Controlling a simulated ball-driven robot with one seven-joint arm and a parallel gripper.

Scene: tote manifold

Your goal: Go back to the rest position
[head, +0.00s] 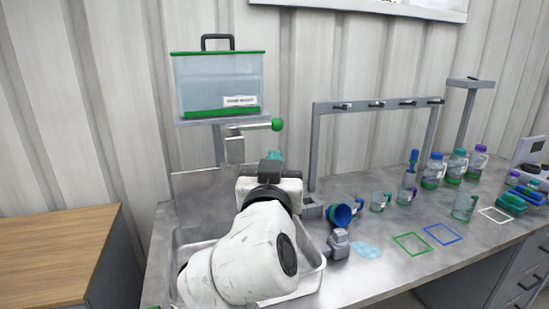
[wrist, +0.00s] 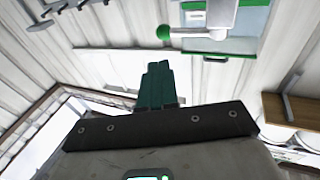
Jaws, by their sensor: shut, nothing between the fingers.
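My gripper shows in the head view as teal fingertips (head: 276,155) just past the dark wrist housing, in front of the wall and above the sink. In the wrist view its two green fingers (wrist: 157,84) stand side by side, pressed together with nothing between them. The fingertips are below a tap with a green ball handle (head: 277,124) in the head view. The same green ball (wrist: 163,32) shows beyond the fingers in the wrist view. My white arm hides much of the sink basin.
A clear tote with green lid (head: 218,82) stands on a shelf above the tap. A hook rack (head: 376,104), a tipped blue mug (head: 343,214), glass mugs, bottles (head: 433,172) and coloured square outlines (head: 411,243) occupy the counter rightward. A wooden-topped cabinet (head: 55,250) stands left.

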